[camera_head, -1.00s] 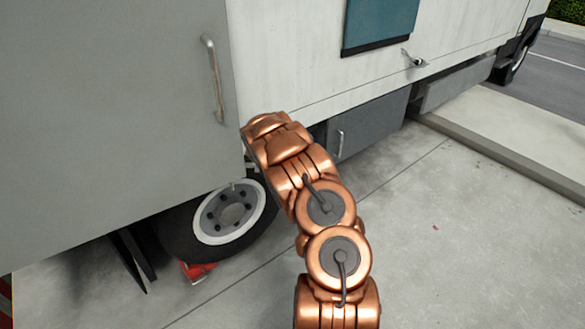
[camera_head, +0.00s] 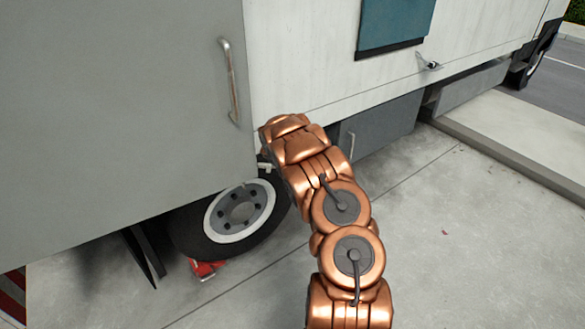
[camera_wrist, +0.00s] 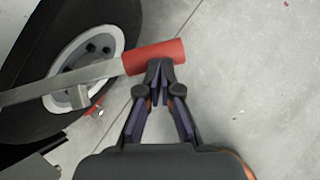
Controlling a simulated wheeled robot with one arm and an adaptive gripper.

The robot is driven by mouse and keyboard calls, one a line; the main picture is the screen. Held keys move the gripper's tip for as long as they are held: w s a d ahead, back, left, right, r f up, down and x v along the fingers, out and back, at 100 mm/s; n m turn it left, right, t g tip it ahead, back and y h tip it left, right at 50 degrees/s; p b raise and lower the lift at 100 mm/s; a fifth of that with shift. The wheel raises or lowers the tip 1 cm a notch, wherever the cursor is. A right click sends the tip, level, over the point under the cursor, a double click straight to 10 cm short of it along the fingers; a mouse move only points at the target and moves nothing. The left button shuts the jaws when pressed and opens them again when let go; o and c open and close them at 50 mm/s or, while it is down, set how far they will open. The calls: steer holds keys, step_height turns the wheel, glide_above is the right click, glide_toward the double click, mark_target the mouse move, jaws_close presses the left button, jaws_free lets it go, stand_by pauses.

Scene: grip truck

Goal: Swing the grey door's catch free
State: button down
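The catch shows in the wrist view as a flat grey bar (camera_wrist: 70,80) ending in a red cylindrical grip (camera_wrist: 154,56). It lies across the picture in front of the wheel. My gripper (camera_wrist: 160,66) has its fingertips together at the lower edge of the red grip. They look in contact with it but not around it. The grey door (camera_head: 110,110) fills the left of the head view and has a vertical metal handle (camera_head: 231,82). My copper arm hides my gripper and the red grip in the head view.
A truck wheel (camera_head: 238,212) stands below the grey door, with a small red object (camera_head: 206,268) beside it. The white truck side (camera_head: 300,60) and a grey under-body box (camera_head: 385,128) run to the right. Concrete ground (camera_head: 450,240) at the right is clear.

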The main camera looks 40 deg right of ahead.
steer(key=s+f+b+v, duration=0.1)
steer(key=s+b+v, duration=0.1)
steer(key=v, duration=1.1)
steer(key=shift+s+f+b, duration=0.25)
steer(key=shift+s+b, duration=0.05)
steer(key=shift+a, duration=0.1)
stand_by(0.4)
steer(key=s+a+r+m+g, duration=0.3)
steer(key=s+a+r+m, duration=0.9)
steer(key=s+m, duration=0.15)
steer(key=s+a+r+m+g+y, duration=0.2)
steer(key=s+a+m+y, duration=0.4)
steer(key=s+a, duration=1.9)
steer(key=s+m+g, duration=0.1)
steer(key=s+m, duration=0.1)
steer(key=m, duration=0.3)
steer(key=shift+s+y, duration=0.4)
